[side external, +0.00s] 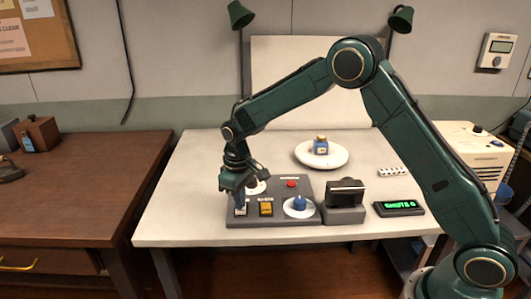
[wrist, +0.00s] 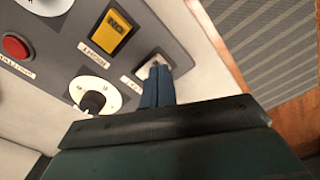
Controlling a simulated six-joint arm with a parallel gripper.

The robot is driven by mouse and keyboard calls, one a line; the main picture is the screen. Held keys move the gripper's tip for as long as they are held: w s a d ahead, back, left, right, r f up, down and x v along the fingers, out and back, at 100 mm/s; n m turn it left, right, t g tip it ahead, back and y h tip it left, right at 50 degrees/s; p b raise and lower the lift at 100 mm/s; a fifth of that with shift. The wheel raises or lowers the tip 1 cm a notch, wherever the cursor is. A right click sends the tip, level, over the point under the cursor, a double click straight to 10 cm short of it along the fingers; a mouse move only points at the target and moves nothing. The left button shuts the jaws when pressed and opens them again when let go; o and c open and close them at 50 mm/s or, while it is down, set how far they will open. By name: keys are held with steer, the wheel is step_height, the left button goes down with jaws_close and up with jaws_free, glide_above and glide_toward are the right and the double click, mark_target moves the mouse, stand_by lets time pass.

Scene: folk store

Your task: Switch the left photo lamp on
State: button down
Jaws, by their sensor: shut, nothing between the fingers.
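The left photo lamp (side external: 240,14) is a dark green shade on a thin pole at the back left of the white table; no glow shows from it. The grey control panel (side external: 275,222) lies on the table below. My gripper (side external: 241,204) is shut and points down at the panel's front left corner. In the wrist view its blue fingertips (wrist: 158,72) are together over a small switch on a pale plate (wrist: 146,70), hiding much of it. I cannot tell whether they touch it. A yellow rocker (side external: 266,208) marked ON sits beside it, also in the wrist view (wrist: 110,31).
The panel also has a red button (side external: 291,184), a blue-knobbed dial (side external: 299,211) and a black-knobbed dial (wrist: 93,100) close to my fingers. A black device (side external: 345,203) stands right of the panel. A plate with a small jar (side external: 320,146) is behind. The right lamp (side external: 401,19) is at back.

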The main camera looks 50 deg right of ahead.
steer(key=shift+f, duration=0.6)
stand_by(0.6)
steer(key=shift+r, duration=3.5)
